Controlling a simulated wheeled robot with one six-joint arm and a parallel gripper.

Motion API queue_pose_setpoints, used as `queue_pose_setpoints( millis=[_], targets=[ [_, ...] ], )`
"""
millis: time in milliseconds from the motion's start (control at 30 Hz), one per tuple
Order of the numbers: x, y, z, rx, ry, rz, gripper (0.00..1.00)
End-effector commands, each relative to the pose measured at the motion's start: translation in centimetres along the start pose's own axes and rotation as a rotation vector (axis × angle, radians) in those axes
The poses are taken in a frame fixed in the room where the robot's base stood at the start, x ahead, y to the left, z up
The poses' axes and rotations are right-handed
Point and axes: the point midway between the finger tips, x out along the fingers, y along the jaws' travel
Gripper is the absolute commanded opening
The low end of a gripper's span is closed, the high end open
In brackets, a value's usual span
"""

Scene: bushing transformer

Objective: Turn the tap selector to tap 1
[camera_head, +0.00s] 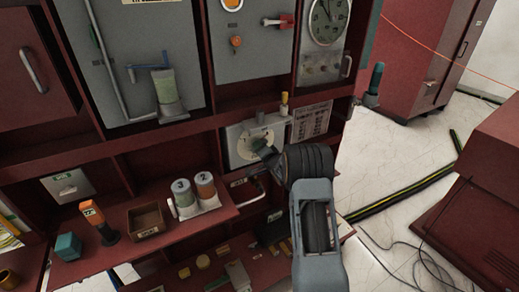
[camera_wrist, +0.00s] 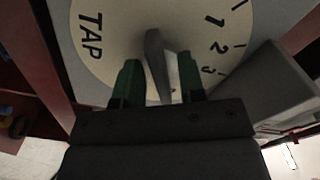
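The tap selector's round cream dial (camera_head: 245,148) is on a grey panel in the red cabinet. In the wrist view the dial (camera_wrist: 112,58) shows the word TAP at the left and the numbers 1, 2 and 3 at the right. Its grey lever-like knob (camera_wrist: 154,58) stands between the two green fingers of my gripper (camera_wrist: 160,85). The fingers are apart, with a narrow gap at the knob's right side; contact on the left is unclear. I cannot tell which number the knob points at. In the head view my gripper (camera_head: 266,154) covers part of the dial.
A yellow-topped post (camera_head: 284,103) and a printed label plate (camera_head: 312,121) are close to the dial. Two cans (camera_head: 194,195) marked 3 and 2 stand on the shelf at lower left. A grey wedge-shaped block (camera_wrist: 270,88) lies right of my fingers.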

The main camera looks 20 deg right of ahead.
Motion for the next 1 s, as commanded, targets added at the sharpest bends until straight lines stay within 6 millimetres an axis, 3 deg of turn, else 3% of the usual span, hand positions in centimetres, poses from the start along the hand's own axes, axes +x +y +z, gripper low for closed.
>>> queue_pose_setpoints(
  millis=[367,733,1000],
  targets=[
    [-0.02,-0.02,-0.01,-0.001,0.000,0.000,0.00],
    [-0.03,0.12,0.06,-0.032,0.000,-0.001,0.00],
    [-0.03,0.47,0.21,-0.203,0.001,-0.002,0.00]
  ],
)
